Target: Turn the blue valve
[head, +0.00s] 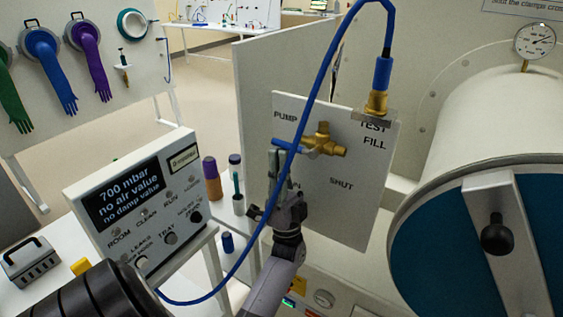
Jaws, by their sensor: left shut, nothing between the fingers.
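The blue valve is a brass body (325,143) with a blue lever handle (285,145) pointing left, mounted on a white panel (352,212). The panel reads PUMP at upper left, TEST and FILL at upper right and SHUT at lower right; another label at lower left is mostly hidden. My left gripper (275,158) points upward in front of the panel, its fingers shut and empty. Its fingertips are just below the lever's left end; I cannot tell whether they touch it. My right gripper is not in view.
A blue hose (323,68) runs from a brass fitting (376,102) across the panel, passing in front of the valve area and my gripper. A display box (130,205) reading 700 mbar stands left. A large round blue port (440,250) with a black knob is right.

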